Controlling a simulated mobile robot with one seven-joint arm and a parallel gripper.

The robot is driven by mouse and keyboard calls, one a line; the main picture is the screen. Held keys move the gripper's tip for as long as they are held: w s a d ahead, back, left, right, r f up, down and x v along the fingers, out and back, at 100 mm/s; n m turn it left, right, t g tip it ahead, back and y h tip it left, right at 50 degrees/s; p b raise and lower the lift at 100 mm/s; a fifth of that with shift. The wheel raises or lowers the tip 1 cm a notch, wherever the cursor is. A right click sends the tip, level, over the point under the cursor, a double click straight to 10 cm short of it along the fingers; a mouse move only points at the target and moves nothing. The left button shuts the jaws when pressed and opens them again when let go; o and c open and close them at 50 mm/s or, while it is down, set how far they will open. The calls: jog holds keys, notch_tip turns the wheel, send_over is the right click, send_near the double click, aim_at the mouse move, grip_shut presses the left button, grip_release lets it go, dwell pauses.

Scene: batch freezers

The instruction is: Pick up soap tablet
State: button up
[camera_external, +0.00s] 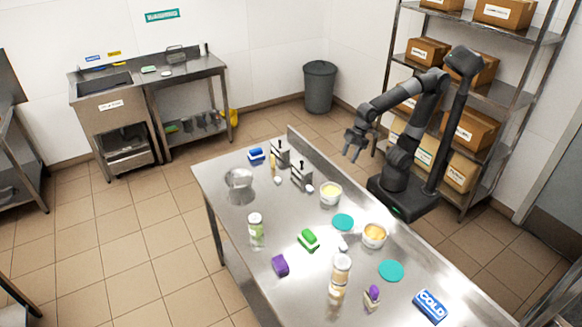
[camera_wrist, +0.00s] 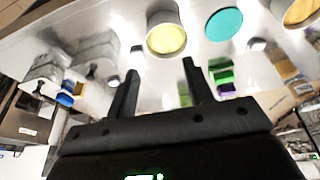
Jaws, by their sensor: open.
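I cannot tell for sure which thing is the soap tablet. Small pale pieces lie on the steel table (camera_external: 215,182): one pale piece (camera_external: 310,188) left of the near tub, one (camera_external: 278,181) by the metal holders, and a whitish piece (camera_external: 343,243) below the teal disc. In the wrist view, small pale pieces show left of the tub (camera_wrist: 137,50) and right of the teal disc (camera_wrist: 257,44). My gripper (camera_external: 354,146) is open and empty, raised above the table's far side. Its fingers (camera_wrist: 160,72) show apart in the wrist view, touching nothing.
Two tubs with yellow contents (camera_external: 330,194) (camera_external: 374,235), teal discs (camera_external: 343,222) (camera_external: 391,271), a green sponge (camera_external: 308,240), a purple block (camera_external: 280,265) and upright jars (camera_external: 256,230) (camera_external: 340,280) crowd the table. Metal holders (camera_external: 301,177) stand near the far end.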

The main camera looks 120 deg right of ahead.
jog(key=w+d+f+g, duration=0.25)
jog(key=w+d, duration=0.25)
jog(key=w, duration=0.4)
jog(key=g, duration=0.1)
send_over(308, 188)
notch_tip(308, 188, down, 6)
jog(key=shift+m, duration=0.3)
notch_tip(308, 188, down, 11)
jog(key=shift+c, duration=0.4)
jog(key=c, duration=0.7)
jog(key=shift+o, duration=0.2)
jog(key=shift+r, duration=0.1)
